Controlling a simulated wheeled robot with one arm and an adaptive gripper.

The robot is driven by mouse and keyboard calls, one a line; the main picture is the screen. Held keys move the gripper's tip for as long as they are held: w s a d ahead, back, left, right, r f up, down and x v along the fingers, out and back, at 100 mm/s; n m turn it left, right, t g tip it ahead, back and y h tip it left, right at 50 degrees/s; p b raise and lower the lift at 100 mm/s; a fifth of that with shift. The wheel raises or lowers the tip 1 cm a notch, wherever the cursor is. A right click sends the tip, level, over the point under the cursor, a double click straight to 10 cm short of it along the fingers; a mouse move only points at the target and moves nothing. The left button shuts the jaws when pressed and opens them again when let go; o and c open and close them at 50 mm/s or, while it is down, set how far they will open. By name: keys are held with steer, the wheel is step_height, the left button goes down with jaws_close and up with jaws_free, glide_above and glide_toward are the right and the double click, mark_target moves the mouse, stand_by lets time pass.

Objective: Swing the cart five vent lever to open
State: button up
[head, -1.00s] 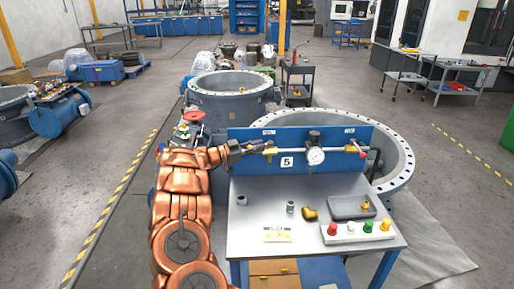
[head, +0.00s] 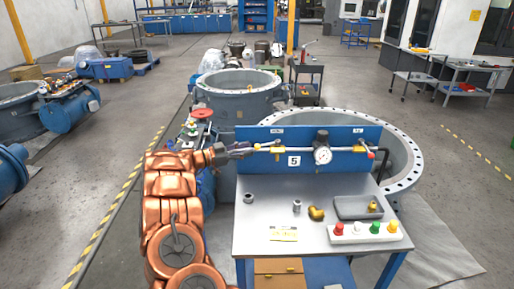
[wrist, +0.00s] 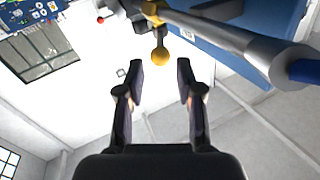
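The cart (head: 246,222) marked 5 carries a blue panel with a pipe along it. A yellow valve piece (head: 278,149) sits at the pipe's left part, and another yellow piece (head: 359,149) with a red ball tip (head: 371,155) sits at the right. The panel labels are too small to read. My gripper (head: 248,149) is at the panel's left end, short of the left yellow piece. In the wrist view my gripper (wrist: 160,76) is open and empty. A yellow ball knob (wrist: 160,57) hangs just beyond and between its fingertips, apparently untouched.
A pressure gauge (head: 322,155) stands mid-pipe. The cart top holds loose fittings, a grey tray (head: 350,207) and a button strip (head: 364,232). Large flanged valve bodies (head: 238,92) stand behind the cart. The floor right of the cart is open.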

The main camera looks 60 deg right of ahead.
steer(key=shift+v, duration=2.05)
